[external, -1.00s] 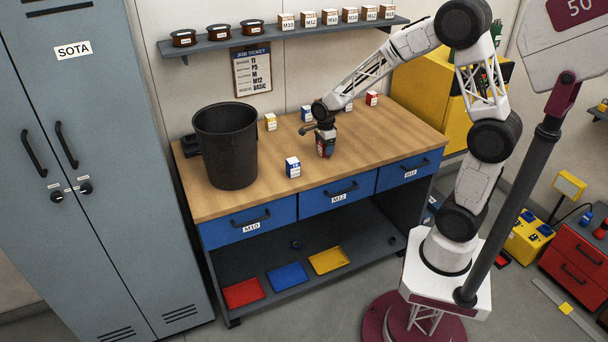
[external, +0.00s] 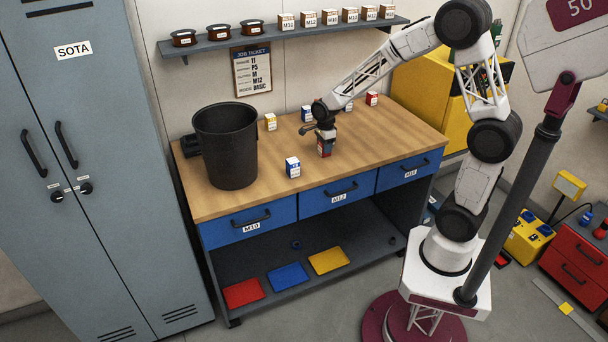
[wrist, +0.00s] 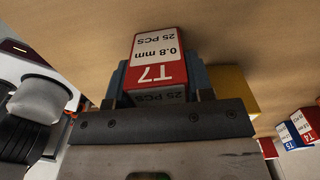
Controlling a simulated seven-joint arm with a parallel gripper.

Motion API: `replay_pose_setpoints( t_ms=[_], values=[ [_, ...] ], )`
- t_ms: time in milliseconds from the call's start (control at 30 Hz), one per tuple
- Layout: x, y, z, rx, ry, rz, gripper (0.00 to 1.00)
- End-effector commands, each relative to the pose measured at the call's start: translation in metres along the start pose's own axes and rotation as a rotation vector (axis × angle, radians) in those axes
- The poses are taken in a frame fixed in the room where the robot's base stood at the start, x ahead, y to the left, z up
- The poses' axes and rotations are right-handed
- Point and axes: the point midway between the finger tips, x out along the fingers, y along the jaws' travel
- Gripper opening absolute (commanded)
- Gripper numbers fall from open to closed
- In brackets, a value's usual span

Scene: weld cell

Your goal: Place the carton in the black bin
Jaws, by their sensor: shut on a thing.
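A red and white carton labelled T7 (wrist: 155,60) stands between the jaws of my gripper (wrist: 158,85) in the wrist view. In the external view my gripper (external: 325,141) is shut on this carton (external: 325,151), low over the middle of the wooden bench top. Whether the carton's base touches the wood cannot be told. The black bin (external: 226,150) stands upright on the left part of the bench, to the left of my gripper and apart from it. Its inside floor is hidden.
A blue and white carton (external: 293,168) stands between bin and gripper, nearer the front. A yellow carton (external: 271,122), another blue one (external: 306,114) and a red one (external: 372,98) stand toward the back. A shelf (external: 280,38) with spools and boxes hangs above.

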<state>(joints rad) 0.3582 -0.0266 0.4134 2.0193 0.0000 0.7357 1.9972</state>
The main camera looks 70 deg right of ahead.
Motion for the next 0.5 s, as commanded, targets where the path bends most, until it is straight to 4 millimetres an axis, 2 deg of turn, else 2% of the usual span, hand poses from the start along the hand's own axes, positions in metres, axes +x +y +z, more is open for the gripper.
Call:
replay_pose_setpoints(
  t_ms=[233,467,500],
  values=[
    [-0.01,-0.001,0.0,0.0,-0.001,-0.002,0.18],
    [-0.038,0.0,0.0,0.0,-0.001,-0.002,0.18],
    [-0.036,0.005,-0.003,0.0,0.0,0.0,0.18]
  ],
)
